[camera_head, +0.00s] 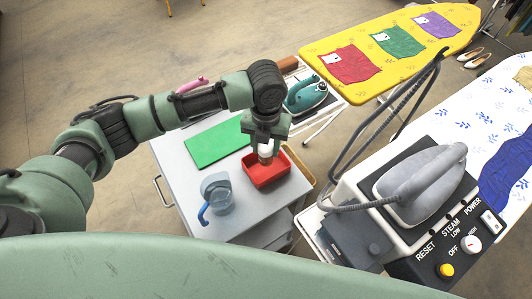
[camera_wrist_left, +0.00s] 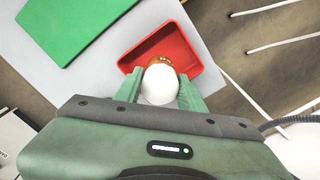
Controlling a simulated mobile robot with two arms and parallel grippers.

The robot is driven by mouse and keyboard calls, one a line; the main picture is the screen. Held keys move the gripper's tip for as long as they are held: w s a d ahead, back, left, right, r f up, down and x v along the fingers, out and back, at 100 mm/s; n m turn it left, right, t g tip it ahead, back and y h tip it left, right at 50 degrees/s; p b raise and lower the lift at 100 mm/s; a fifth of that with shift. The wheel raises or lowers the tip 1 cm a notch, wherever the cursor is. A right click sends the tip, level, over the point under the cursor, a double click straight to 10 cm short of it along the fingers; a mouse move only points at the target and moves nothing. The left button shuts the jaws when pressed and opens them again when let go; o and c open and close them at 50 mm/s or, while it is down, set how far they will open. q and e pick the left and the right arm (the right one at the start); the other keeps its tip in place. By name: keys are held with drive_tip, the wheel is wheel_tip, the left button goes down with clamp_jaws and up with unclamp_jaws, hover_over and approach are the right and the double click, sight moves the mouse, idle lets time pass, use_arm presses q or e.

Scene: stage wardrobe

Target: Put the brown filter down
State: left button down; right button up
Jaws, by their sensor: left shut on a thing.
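My left gripper (camera_head: 265,142) points down over the red tray (camera_head: 270,181) on the grey cart. It is shut on the brown filter (camera_head: 265,153), a small upright piece with a white body and a brown lower end. In the left wrist view the filter (camera_wrist_left: 160,84) sits between the two green fingers (camera_wrist_left: 160,90), its round white end towards the camera and its brown part beyond. The red tray (camera_wrist_left: 187,57) lies behind it. I cannot tell whether the filter's lower end touches the tray floor. My right gripper is not in view.
A green mat (camera_head: 214,141) and a clear jug with a blue handle (camera_head: 216,192) are on the grey cart (camera_head: 170,160). A teal iron (camera_head: 306,94) stands behind. A steam station (camera_head: 405,195) with a grey iron stands right. Bare cart top lies left of the tray.

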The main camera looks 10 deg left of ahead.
sight(266, 155)
use_arm(q)
drive_tip(key=shift+f+p, duration=0.3)
drive_tip(key=shift+f, duration=2.05)
drive_tip(key=c, duration=0.9)
unclamp_jaws()
drive_tip(key=shift+o, duration=0.2)
drive_tip(key=shift+r, duration=0.3)
wheel_tip(266, 155, up, 10)
drive_tip(key=shift+d+r+b, duration=0.1)
drive_tip(key=shift+r+b, duration=0.15)
drive_tip(key=shift+b, duration=0.95)
drive_tip(key=shift+r, duration=0.5)
